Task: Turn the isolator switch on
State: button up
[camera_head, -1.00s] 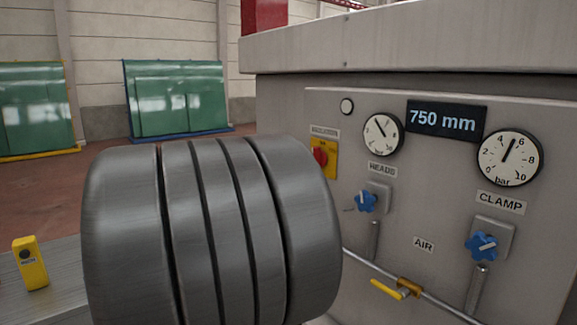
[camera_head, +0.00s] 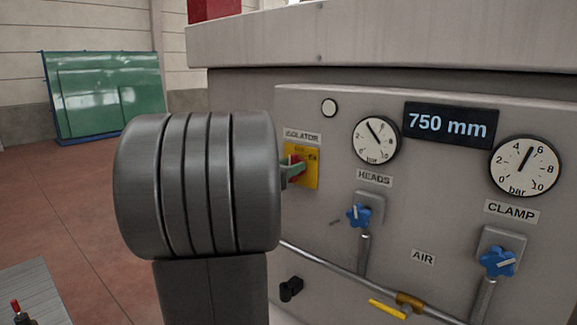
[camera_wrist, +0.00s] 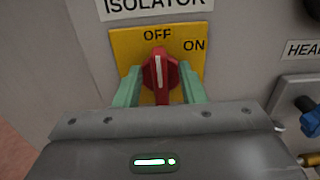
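The isolator switch is a red rotary knob (camera_wrist: 160,72) on a yellow plate (camera_wrist: 125,45) marked OFF and ON. Its white line points up at OFF; ON is to the upper right. In the head view the yellow plate (camera_head: 313,171) sits under the ISOLATOR label, with the knob partly hidden by my gripper (camera_head: 291,169). In the wrist view my gripper (camera_wrist: 161,80) has its two green fingers on either side of the knob, with narrow gaps showing yellow between. The fingers look open around the knob, not pressed on it.
Right of the switch are the HEADS gauge (camera_head: 375,139), blue knobs (camera_head: 359,215), the CLAMP gauge (camera_head: 524,166) and a 750 mm display (camera_head: 449,124). A pipe with a yellow lever (camera_head: 387,309) runs below. The machine's top ledge (camera_head: 400,40) overhangs the panel.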

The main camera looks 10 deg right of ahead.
jog(key=shift+c, duration=0.5)
grip_shut()
jog(key=shift+f+b, duration=0.1)
jog(key=shift+b, duration=0.3)
jog(key=m+b, duration=0.4)
jog(key=b, duration=0.1)
jog(key=m+b, duration=0.4)
jog(key=b, duration=0.2)
jog(key=m+b, duration=0.4)
jog(key=b, duration=0.2)
jog(key=shift+s+d+f, duration=0.25)
jog(key=shift+s+d, duration=0.05)
jog(key=shift+s, duration=0.1)
